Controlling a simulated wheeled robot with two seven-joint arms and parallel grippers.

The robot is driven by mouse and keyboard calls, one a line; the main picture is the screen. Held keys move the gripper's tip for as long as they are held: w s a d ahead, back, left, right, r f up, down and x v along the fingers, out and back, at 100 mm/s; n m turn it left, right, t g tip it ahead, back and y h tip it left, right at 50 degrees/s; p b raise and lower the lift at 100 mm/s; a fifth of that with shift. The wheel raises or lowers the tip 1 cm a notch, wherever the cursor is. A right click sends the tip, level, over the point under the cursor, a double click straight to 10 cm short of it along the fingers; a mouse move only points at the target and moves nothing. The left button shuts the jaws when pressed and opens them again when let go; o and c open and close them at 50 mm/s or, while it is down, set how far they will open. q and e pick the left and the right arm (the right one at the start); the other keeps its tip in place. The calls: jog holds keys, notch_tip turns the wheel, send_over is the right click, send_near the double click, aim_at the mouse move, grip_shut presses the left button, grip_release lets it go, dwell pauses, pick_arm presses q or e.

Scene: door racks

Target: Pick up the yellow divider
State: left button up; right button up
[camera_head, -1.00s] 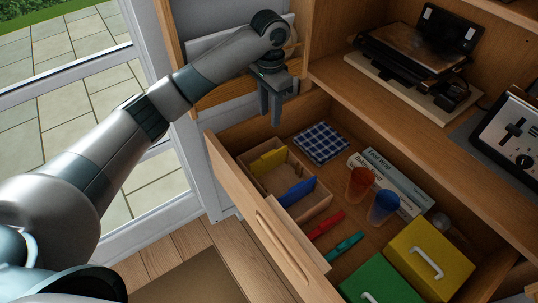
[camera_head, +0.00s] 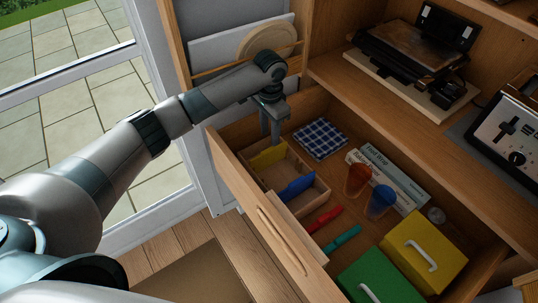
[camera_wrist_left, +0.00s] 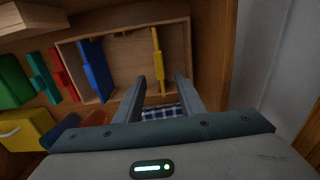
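The yellow divider (camera_head: 268,154) stands upright across the far end of a small wooden box (camera_head: 317,205) in the open drawer. My left gripper (camera_head: 271,139) is open and points down just above the divider. In the left wrist view the yellow divider (camera_wrist_left: 158,56) lies between the lines of the two open fingers (camera_wrist_left: 161,77), apart from both. A blue divider (camera_head: 297,187) stands farther along in the same box. My right gripper is not in view.
The drawer (camera_head: 236,170) also holds a checkered cloth (camera_head: 320,139), orange (camera_head: 357,180) and blue (camera_head: 380,201) cups, a white box (camera_head: 397,172), red and teal items, and green and yellow boxes (camera_head: 424,252). The cabinet side stands close behind the gripper.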

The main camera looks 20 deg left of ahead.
aim_at(269, 150)
pick_arm(q)
notch_tip(269, 150, down, 2)
jog(key=shift+f, duration=0.2)
jog(key=shift+f+p, duration=0.15)
jog(key=shift+p, duration=0.15)
jog(key=shift+s+f, duration=0.1)
jog(key=shift+f, duration=0.2)
notch_tip(269, 150, down, 3)
jog(key=shift+s+a+f+p, duration=0.1)
jog(key=shift+p, duration=0.75)
jog(key=shift+f, duration=0.65)
